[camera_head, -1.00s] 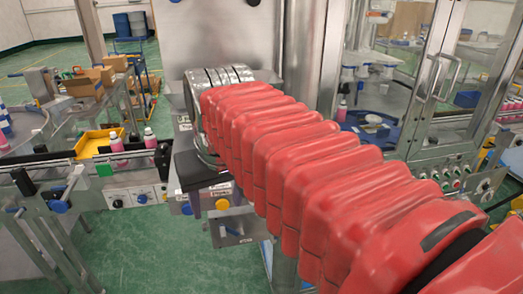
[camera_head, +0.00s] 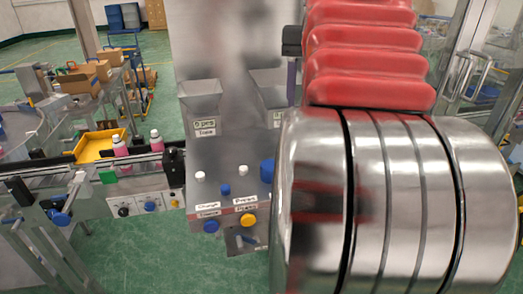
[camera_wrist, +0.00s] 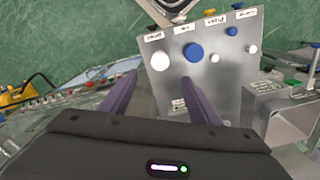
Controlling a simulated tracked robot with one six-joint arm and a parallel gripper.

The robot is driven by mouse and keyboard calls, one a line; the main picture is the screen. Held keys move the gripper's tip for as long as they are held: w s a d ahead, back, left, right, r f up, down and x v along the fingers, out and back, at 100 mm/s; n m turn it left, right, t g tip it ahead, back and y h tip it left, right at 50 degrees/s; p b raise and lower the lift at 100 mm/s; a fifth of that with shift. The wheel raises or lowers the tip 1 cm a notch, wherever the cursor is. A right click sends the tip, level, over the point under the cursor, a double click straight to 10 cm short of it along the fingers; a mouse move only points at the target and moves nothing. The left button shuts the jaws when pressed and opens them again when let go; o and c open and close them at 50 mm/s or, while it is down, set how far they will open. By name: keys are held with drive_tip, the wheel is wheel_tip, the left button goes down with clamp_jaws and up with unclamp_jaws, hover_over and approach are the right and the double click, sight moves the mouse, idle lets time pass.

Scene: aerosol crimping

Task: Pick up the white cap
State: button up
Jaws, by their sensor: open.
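In the wrist view a large round white cap (camera_wrist: 160,60) sits on a grey sloped panel (camera_wrist: 172,95), beside a large blue cap (camera_wrist: 193,52). Smaller white caps sit on the same panel (camera_wrist: 252,48), with a small blue one (camera_wrist: 232,31). In the head view two white caps show on the panel, one at left (camera_head: 199,176) and one further right (camera_head: 243,170); my arm hides the panel's right part. My gripper (camera_wrist: 161,79) is open and empty, its two purple fingers apart. In the picture the large white cap lies just beyond and between the fingertips; its distance is unclear.
Grey bins (camera_head: 203,105) stand behind the panel. To the left, a conveyor carries pink bottles (camera_head: 157,141) near a yellow tray (camera_head: 97,145). In the wrist view a metal box fixture (camera_wrist: 285,105) stands right of the panel. Open green floor lies in front.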

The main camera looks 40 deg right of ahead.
drive_tip(key=shift+f, duration=4.3)
drive_tip(key=shift+f, duration=0.1)
drive_tip(key=shift+f, duration=2.5)
drive_tip(key=shift+c, duration=0.4)
drive_tip(key=c, duration=1)
